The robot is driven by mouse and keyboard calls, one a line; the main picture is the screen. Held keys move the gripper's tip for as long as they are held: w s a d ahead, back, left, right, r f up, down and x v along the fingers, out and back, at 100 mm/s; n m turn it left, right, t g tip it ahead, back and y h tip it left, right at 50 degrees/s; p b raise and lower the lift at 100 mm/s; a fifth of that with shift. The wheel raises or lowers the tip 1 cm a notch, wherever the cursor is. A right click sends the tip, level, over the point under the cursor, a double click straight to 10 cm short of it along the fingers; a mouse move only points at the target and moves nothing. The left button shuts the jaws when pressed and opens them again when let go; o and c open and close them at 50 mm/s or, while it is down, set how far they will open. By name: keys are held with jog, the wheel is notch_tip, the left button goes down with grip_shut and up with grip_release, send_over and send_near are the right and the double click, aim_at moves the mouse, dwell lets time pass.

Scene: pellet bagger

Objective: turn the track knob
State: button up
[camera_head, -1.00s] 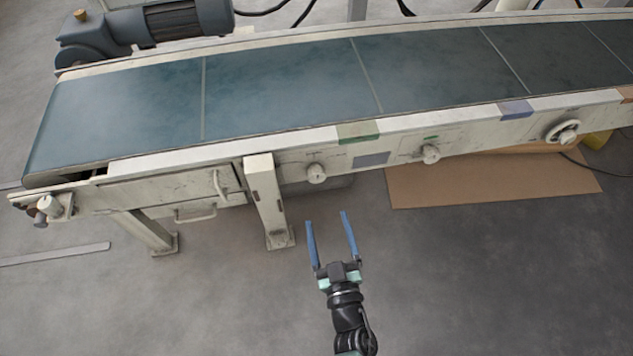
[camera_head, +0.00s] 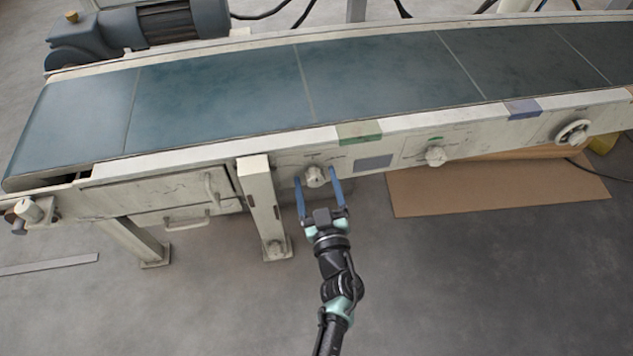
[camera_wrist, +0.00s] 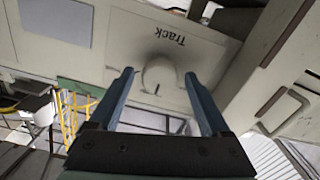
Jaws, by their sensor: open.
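The track knob (camera_head: 316,176) is a pale round knob on the conveyor's front panel, just right of the front leg. My gripper (camera_head: 317,174) is open, with one blue finger on each side of the knob in the head view. In the wrist view the word "Track" is printed on the panel beside the knob (camera_wrist: 159,77). The knob shows between my open fingertips (camera_wrist: 159,73) there. I cannot tell whether the fingers touch it.
A similar knob (camera_head: 435,156) and a handwheel (camera_head: 573,132) sit farther right on the panel. A conveyor leg (camera_head: 263,209) stands close left of my gripper. A drawer handle (camera_head: 187,221) is farther left. Cardboard (camera_head: 480,190) lies on the floor at right.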

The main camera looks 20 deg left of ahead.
grip_shut()
jog(key=shift+n, duration=0.3)
jog(key=shift+s+f+n, duration=0.1)
jog(key=shift+n, duration=2.5)
grip_release()
